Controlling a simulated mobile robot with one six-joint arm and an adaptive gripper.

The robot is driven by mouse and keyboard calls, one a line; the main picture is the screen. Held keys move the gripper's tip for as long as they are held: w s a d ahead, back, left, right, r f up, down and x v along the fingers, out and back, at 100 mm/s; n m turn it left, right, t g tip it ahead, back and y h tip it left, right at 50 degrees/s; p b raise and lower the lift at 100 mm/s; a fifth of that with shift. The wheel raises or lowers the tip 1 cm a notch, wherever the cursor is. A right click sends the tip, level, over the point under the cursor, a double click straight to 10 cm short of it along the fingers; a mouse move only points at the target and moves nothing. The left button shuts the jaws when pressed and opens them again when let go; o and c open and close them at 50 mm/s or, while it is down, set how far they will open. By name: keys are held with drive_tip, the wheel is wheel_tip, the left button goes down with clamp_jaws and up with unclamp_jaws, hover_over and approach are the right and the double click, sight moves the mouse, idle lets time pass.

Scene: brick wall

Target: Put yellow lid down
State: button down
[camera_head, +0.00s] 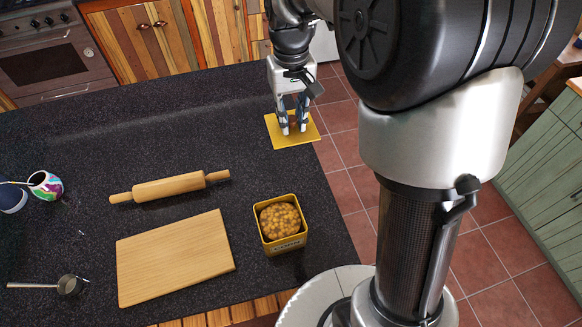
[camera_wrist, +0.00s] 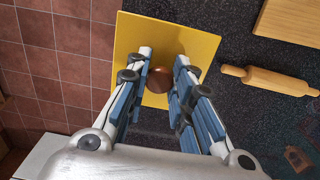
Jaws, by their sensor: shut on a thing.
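The yellow lid (camera_head: 280,141) is a flat square plate at the right edge of the dark counter, with red floor tiles just beyond it. In the wrist view the lid (camera_wrist: 131,35) has a round brown knob (camera_wrist: 160,79) in its middle. My gripper (camera_head: 294,129) points down over the lid. In the wrist view my gripper's fingers (camera_wrist: 164,66) are closed on the knob from both sides. The lid looks level. I cannot tell whether its underside touches the counter or hangs just above it.
An open yellow square tin (camera_head: 287,246) filled with round brown pieces stands near the counter's front right. A rolling pin (camera_head: 168,188) and a wooden board (camera_head: 174,258) lie left of it. A painted cup (camera_head: 46,185) and a small metal-handled cup (camera_head: 69,285) are far left. The back counter is clear.

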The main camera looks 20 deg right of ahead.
drive_tip(key=f+b, duration=0.2)
drive_tip(key=f, duration=0.5)
drive_tip(key=f+b, duration=0.2)
drive_tip(key=f, duration=0.5)
drive_tip(key=shift+s+a+f, duration=0.1)
drive_tip(key=shift+a, duration=0.1)
drive_tip(key=shift+f+b, duration=0.8)
drive_tip(key=shift+f, duration=1.95)
drive_tip(key=shift+r, duration=0.1)
drive_tip(key=c, duration=1.9)
unclamp_jaws()
drive_tip(key=shift+f, duration=0.25)
drive_tip(key=o, duration=0.5)
drive_tip(key=shift+r, duration=0.1)
